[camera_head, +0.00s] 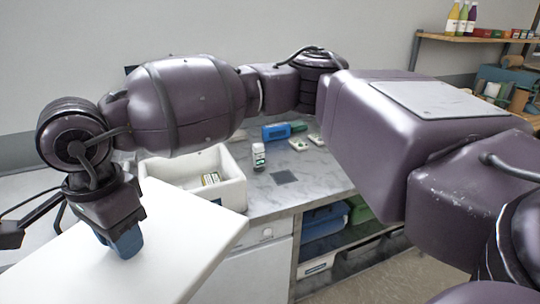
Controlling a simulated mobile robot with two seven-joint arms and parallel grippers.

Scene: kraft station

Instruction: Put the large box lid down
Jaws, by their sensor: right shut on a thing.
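The large box lid (165,265) is a broad, flat white panel at the lower left, close to the camera. My right gripper (122,242) reaches across from the right and points down. Its blue fingertips are shut on the lid, and the exact grip is partly hidden. The lid's left and lower parts run out of the picture, and whether it touches anything below cannot be told. An open white box (236,186) stands on the counter just beyond the lid, with a small green-and-white labelled item (211,178) inside.
The grey marbled counter (317,178) holds a small white bottle (259,157), a blue item (276,132) and a dark square (285,177). Storage bins (324,222) sit on the shelf below. A wall shelf (440,37) with bottles is at the upper right.

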